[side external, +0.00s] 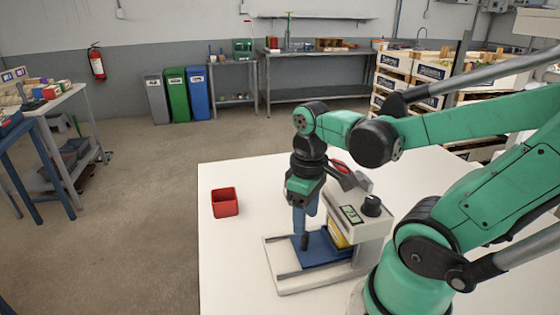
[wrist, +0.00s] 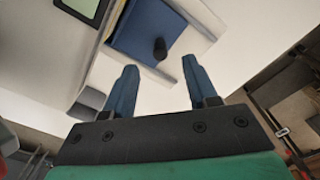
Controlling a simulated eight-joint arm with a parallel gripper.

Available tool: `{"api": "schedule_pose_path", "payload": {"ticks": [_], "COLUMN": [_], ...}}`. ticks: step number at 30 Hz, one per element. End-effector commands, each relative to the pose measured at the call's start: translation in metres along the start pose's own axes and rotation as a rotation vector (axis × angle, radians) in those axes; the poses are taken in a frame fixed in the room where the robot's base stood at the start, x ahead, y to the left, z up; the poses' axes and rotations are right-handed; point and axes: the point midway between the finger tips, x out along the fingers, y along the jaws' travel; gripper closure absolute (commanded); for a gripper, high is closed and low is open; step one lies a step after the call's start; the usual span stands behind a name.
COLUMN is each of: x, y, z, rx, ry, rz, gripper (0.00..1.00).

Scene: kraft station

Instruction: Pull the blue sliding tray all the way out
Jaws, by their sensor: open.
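The blue sliding tray (side external: 322,250) lies in the pale base (side external: 290,283) of a small machine on the white table. It also shows in the wrist view (wrist: 135,32). A black upright peg (side external: 304,242) stands on the tray; in the wrist view the peg (wrist: 160,48) appears beyond and between my fingertips. My gripper (side external: 304,228) points down over the peg, with blue fingers. In the wrist view my gripper (wrist: 160,64) is open, its fingers apart with nothing held. Whether the fingers flank the peg in height I cannot tell.
The machine's head (side external: 350,216), with a display and black knob (side external: 371,205), overhangs the tray's right side. A yellow item (side external: 338,235) sits under it. A red bin (side external: 225,202) stands at the left on the table (side external: 235,250).

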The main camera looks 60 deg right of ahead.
Motion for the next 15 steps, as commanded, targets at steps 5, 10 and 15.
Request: {"api": "schedule_pose_path", "payload": {"ticks": [5,10,15], "x": [0.016,0.032,0.043], "y": [0.000,0.000,0.000], "z": [-0.001,-0.001,-0.001], "rx": [0.000,0.000,0.000], "ry": [0.003,0.004,0.004], "rz": [0.001,0.002,0.002], "gripper": [0.48,0.48,0.48]}}
